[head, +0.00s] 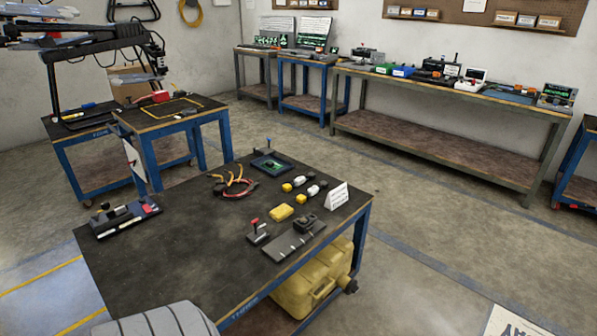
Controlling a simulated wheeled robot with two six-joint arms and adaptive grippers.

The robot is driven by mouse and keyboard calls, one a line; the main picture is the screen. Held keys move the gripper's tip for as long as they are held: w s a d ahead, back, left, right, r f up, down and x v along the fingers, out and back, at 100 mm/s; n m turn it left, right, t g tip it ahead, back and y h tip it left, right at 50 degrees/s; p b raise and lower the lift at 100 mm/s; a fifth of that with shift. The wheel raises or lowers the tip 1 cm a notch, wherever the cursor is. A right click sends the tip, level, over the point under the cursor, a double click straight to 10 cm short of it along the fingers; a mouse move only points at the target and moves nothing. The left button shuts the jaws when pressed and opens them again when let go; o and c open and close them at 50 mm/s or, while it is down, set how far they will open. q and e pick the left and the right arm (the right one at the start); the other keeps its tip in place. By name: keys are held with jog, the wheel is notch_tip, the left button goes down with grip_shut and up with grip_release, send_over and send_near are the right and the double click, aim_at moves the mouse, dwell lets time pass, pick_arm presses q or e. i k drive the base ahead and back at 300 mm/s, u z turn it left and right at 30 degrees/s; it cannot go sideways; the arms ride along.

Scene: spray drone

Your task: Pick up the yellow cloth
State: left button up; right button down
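A small yellow folded piece that looks like the yellow cloth (281,212) lies on the dark top of the near workbench (165,250), right of its middle. Nothing covers it. Neither of my grippers is in the head view, so I see nothing gripping or touching the cloth.
Around the cloth are red-and-yellow cables (236,187), small white and yellow connectors (299,182), a white sign (337,196), a red-topped device (257,233) and a grey plate fixture (290,242). A yellow jerrycan (312,280) is below. The bench's left middle is bare.

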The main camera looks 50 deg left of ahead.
aim_at(279, 214)
jog(key=i, duration=1.1)
jog(key=u, duration=0.7)
jog(key=i, duration=0.8)
jog(key=u, duration=0.8)
